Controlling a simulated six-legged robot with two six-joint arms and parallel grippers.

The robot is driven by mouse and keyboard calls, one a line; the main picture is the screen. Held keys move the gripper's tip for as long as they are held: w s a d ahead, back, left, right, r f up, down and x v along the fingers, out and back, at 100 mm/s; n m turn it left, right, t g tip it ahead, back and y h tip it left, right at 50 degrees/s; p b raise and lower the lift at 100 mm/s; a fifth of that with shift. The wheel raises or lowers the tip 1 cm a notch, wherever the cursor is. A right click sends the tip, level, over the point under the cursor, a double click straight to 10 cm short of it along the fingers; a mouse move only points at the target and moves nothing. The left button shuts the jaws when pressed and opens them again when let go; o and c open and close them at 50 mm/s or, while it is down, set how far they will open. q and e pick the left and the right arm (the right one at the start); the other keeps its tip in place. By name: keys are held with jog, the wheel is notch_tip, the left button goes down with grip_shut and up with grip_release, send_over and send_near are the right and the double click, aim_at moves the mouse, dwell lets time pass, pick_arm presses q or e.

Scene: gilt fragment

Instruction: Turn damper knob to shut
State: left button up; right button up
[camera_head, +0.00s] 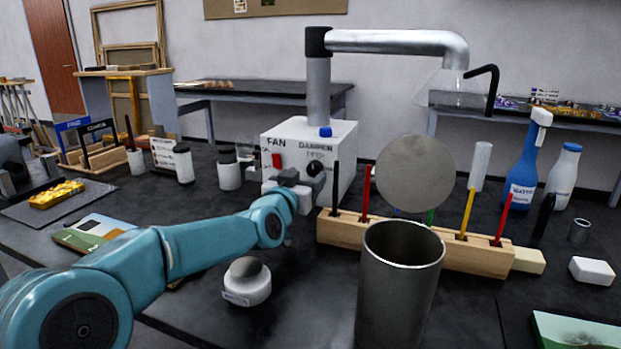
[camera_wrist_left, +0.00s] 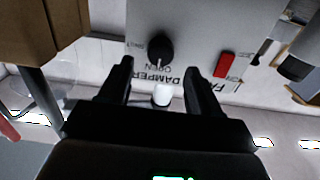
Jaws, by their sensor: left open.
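The white extractor box (camera_head: 345,150) stands on the dark bench and carries FAN and DAMPER lettering. Its black damper knob (camera_head: 315,168) is on the front face. In the left wrist view the knob (camera_wrist_left: 160,48) shows upside down, its white mark pointing to the OPEN lettering; smaller lettering is at its left. A red fan switch (camera_head: 276,161) also shows in the wrist view (camera_wrist_left: 226,65). My left gripper (camera_head: 306,178) is open and empty in front of the knob, its fingertips (camera_wrist_left: 160,68) to either side and short of it. My right gripper is not in view.
A wooden rack (camera_head: 460,252) with coloured rods stands right of the box, behind a metal cup (camera_head: 400,285). A round grey disc (camera_head: 415,172) rises behind the rack. White jars (camera_head: 229,172) stand left of the box.

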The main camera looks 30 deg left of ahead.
aim_at(314, 171)
pick_arm(q)
jog(key=shift+x, duration=2.05)
jog(key=c, duration=1)
jog(key=shift+m+p, duration=0.3)
jog(key=shift+m, duration=0.1)
jog(key=m+p, duration=0.1)
jog(key=m, duration=0.1)
jog(key=shift+d+r+m+p, duration=0.1)
jog(key=shift+m+p, duration=0.25)
jog(key=shift+m, duration=0.05)
jog(key=m+p, duration=0.1)
jog(key=m, duration=0.3)
jog(key=shift+p, duration=0.35)
jog(key=m+p, duration=0.1)
jog(key=m, duration=0.4)
jog(key=shift+d+m, duration=0.1)
jog(key=shift+m, duration=0.3)
jog(key=shift+f+m+p, duration=0.1)
jog(key=shift+m+p, duration=0.25)
jog(key=shift+m, duration=0.8)
jog(key=shift+f+m+p, duration=0.15)
jog(key=shift+m+p, duration=0.15)
jog(key=shift+m, duration=0.85)
